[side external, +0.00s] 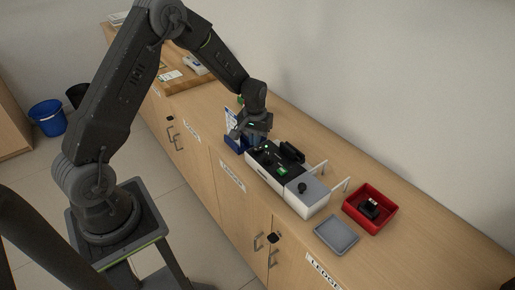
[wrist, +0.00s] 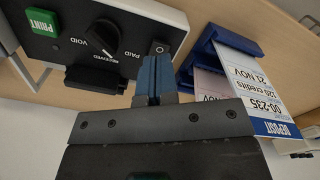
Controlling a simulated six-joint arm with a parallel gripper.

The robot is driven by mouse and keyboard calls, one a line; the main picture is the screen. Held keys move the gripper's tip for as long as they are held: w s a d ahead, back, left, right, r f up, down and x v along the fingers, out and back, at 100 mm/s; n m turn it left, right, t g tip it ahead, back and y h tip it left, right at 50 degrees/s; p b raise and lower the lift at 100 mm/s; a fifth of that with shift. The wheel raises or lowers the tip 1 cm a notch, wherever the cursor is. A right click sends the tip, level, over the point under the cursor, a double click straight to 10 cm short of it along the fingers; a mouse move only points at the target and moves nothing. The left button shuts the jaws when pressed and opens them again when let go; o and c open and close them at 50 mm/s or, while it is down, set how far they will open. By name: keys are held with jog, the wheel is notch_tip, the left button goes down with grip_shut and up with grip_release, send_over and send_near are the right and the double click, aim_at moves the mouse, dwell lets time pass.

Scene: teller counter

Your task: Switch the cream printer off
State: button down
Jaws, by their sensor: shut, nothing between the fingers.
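The cream printer (side external: 287,180) stands on the wooden counter, with a black top panel. In the wrist view its panel (wrist: 65,50) carries a green PRINT button (wrist: 42,22) and a black knob (wrist: 103,34) among the words VOID, RECEIVED and PAID. A small black rocker switch (wrist: 159,47) with a round mark sits at the panel's end. My gripper (wrist: 153,62) is shut and empty, its blue fingertips right beside the switch in the picture; I cannot tell whether they touch it. In the side view my gripper (side external: 253,137) is over the printer's far left end.
A blue holder (side external: 234,145) with deposit slips (wrist: 240,75) stands close beside the printer's switch end. A red tray (side external: 386,217) with a black item and a grey pad (side external: 337,235) lie to the right. A wooden board (side external: 180,84) lies at the back.

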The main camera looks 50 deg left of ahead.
jog(key=shift+f, duration=1.3)
dwell(0.7)
jog(key=shift+r, duration=3.55)
jog(key=shift+r, duration=0.15)
notch_tip(320, 180, up, 7)
jog(key=m+t, duration=0.1)
send_over(255, 149)
jog(key=s+d, duration=0.2)
jog(key=d, duration=0.1)
jog(key=s+d+r+m+t, duration=0.2)
jog(key=s+d+r, duration=0.3)
jog(key=r, duration=0.4)
jog(key=s+d+r+m+t, duration=0.1)
jog(key=s+d+r, duration=0.1)
jog(key=s, duration=0.6)
jog(key=s+d+r+m+t, duration=0.1)
jog(key=s+d+r+m, duration=0.1)
jog(key=s, duration=0.7)
jog(key=shift+s+d+r+t, duration=0.2)
jog(key=shift+d+r+t, duration=0.15)
jog(key=shift+r, duration=0.4)
